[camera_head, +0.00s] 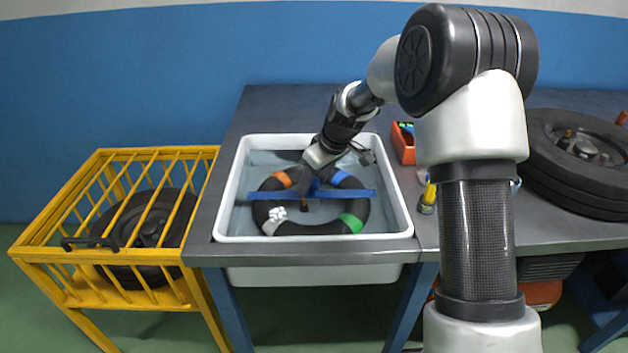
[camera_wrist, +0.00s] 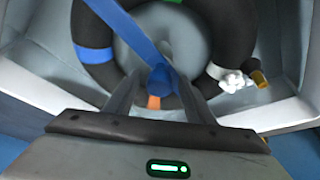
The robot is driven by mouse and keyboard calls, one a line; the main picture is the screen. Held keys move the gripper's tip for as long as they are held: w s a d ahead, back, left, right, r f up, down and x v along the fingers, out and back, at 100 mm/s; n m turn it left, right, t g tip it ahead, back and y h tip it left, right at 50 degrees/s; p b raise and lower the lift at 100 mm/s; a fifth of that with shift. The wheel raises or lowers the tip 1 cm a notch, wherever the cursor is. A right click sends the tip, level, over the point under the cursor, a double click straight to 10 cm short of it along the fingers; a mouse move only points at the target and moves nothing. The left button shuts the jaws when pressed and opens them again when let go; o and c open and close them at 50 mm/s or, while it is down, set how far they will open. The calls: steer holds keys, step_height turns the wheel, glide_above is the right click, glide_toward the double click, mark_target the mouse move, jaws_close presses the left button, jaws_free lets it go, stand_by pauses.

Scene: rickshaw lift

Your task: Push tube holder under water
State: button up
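The tube holder (camera_head: 352,194) is a blue bar lying across a black inner tube (camera_head: 325,228) in the white water basin (camera_head: 408,222). The tube has orange, blue, green and white bands. My gripper (camera_head: 315,180) points down at the middle of the bar. In the wrist view, my gripper (camera_wrist: 160,88) has a finger on each side of the holder's blue handle (camera_wrist: 160,80) and looks shut on it. The bar also shows running to the upper left (camera_wrist: 125,25). A white, bubble-like patch (camera_head: 278,215) shows at the tube's front left. The exact water level is hard to see.
A yellow cage (camera_head: 120,156) with a wheel inside stands left of the table. Right of the basin are a red-orange box (camera_head: 404,150), a yellow item (camera_head: 428,197) and a large tire (camera_head: 580,165). The table's back left (camera_head: 270,110) is clear.

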steer(key=shift+r, duration=0.1)
steer(key=p+v, duration=0.3)
steer(key=v, duration=1.4)
steer(key=shift+r, duration=0.15)
steer(key=s+d+r+m+t+h, duration=0.15)
steer(key=s+r, duration=0.25)
steer(key=s, duration=0.4)
steer(key=s+d+r+m+h, duration=0.1)
steer(key=s+d+r+m, duration=0.25)
steer(key=s, duration=0.55)
steer(key=s+d+f+m, duration=0.15)
steer(key=s+m, duration=0.25)
steer(key=s, duration=0.9)
step_height(320, 180, up, 19)
steer(key=d+p, duration=0.1)
steer(key=p, duration=1.9)
steer(key=shift+s+r+t+h, duration=0.15)
steer(key=shift+s+t+h, duration=0.2)
steer(key=shift+t, duration=0.1)
